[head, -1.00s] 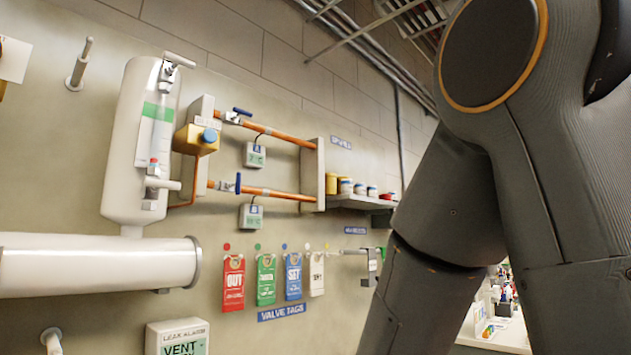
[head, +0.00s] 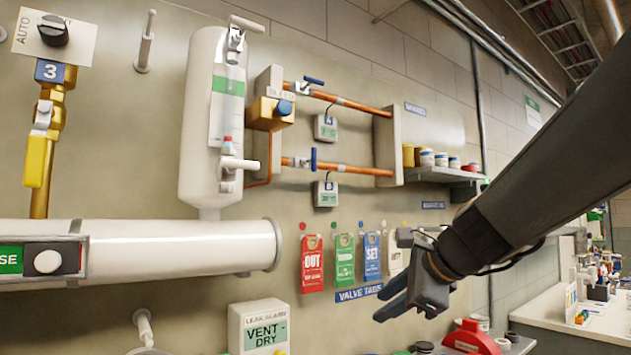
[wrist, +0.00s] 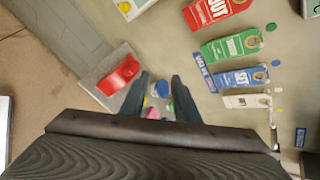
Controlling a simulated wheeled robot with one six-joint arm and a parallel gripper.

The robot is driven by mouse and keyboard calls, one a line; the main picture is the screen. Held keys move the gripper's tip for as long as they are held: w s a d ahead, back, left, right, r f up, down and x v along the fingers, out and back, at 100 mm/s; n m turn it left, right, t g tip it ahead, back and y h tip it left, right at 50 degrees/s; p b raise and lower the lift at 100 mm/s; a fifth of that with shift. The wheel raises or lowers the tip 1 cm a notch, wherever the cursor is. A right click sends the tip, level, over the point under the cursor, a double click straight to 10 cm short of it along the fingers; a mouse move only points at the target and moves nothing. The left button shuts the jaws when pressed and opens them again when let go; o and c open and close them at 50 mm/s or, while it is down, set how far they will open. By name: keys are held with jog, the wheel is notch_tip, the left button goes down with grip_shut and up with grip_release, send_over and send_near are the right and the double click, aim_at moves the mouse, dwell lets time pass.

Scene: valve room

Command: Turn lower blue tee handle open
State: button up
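The lower blue tee handle (head: 314,159) sits on the lower copper pipe (head: 345,169), above the white box marked B (head: 326,193). It stands upright, across the pipe. The upper blue handle (head: 314,81) lies nearly along its own pipe. My gripper (head: 385,302) is in front of the wall, below and right of the lower handle, well apart from it. In the wrist view my gripper's two fingers (wrist: 160,92) stand apart with nothing between them. Neither blue handle shows in the wrist view.
Valve tags (head: 343,262) hang on the wall beside my gripper. A shelf with jars (head: 440,160) juts out right of the pipes. A large white horizontal pipe (head: 180,245) and a white tank (head: 200,140) stand at the left. A red object (head: 470,338) lies below my arm.

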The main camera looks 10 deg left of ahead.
jog(key=a+r+m+t+y, duration=0.1)
jog(key=a+r+m+y, duration=0.15)
jog(key=r, duration=0.65)
jog(key=a+r+m+t+y, duration=0.1)
jog(key=a+r+m, duration=0.25)
jog(key=r, duration=0.45)
jog(key=m+t+y+p, duration=0.1)
jog(key=m+t+y, duration=0.1)
jog(key=m+y, duration=0.1)
send_near(316, 148)
jog(key=x, duration=0.4)
jog(key=p+x, duration=0.2)
jog(key=x, duration=0.4)
jog(key=shift+w+a, duration=0.15)
jog(key=shift+a, duration=0.15)
grip_shut()
